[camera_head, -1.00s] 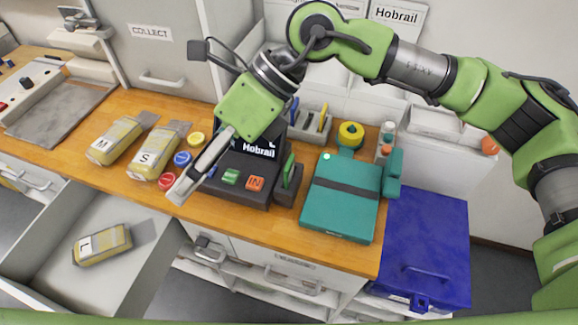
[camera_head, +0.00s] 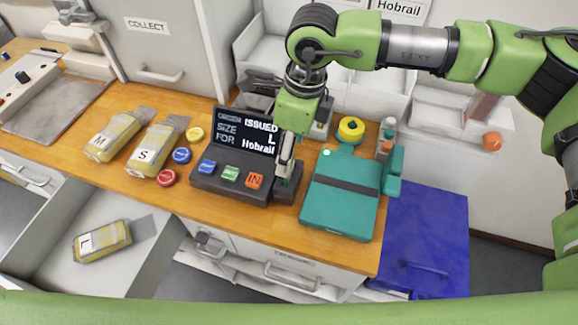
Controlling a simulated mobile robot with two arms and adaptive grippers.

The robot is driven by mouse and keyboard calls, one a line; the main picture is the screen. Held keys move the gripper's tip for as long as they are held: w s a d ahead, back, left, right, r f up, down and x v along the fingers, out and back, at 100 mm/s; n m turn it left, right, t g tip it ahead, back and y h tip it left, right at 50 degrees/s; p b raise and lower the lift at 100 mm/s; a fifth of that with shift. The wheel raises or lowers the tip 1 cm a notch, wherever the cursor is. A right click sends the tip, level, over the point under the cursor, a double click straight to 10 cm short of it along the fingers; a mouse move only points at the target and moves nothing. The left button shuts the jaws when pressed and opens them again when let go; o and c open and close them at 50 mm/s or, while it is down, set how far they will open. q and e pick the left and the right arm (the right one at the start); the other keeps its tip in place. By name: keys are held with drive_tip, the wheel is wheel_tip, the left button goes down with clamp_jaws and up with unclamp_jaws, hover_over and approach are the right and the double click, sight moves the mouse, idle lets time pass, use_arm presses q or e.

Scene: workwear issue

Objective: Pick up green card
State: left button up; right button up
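The black terminal (camera_head: 225,170) with a screen and blue, green and orange buttons stands on the wooden counter. The dark card holder (camera_head: 289,190) is at its right side. The green card is hidden behind my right gripper (camera_head: 284,172) in this view. This gripper points down, with its fingertips over or at the holder. I see the fingers almost edge-on, so I cannot tell whether they are open, shut or touching the card. My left gripper is not in view.
A teal case (camera_head: 340,208) lies right of the holder, with a yellow tape roll (camera_head: 350,130) behind it. Yellow packages marked M (camera_head: 113,137) and S (camera_head: 155,148) lie left. Package L (camera_head: 102,241) lies in an open drawer (camera_head: 165,255). A blue bin (camera_head: 425,235) stands right.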

drive_tip(key=shift+f+p, duration=0.3)
drive_tip(key=shift+p, duration=0.05)
wheel_tip(320, 180, down, 3)
drive_tip(key=shift+w+a+f+p, duration=0.1)
drive_tip(key=shift+a+f+p, duration=0.1)
drive_tip(key=shift+p, duration=0.85)
drive_tip(key=shift+f, duration=0.6)
drive_tip(key=c, duration=1.1)
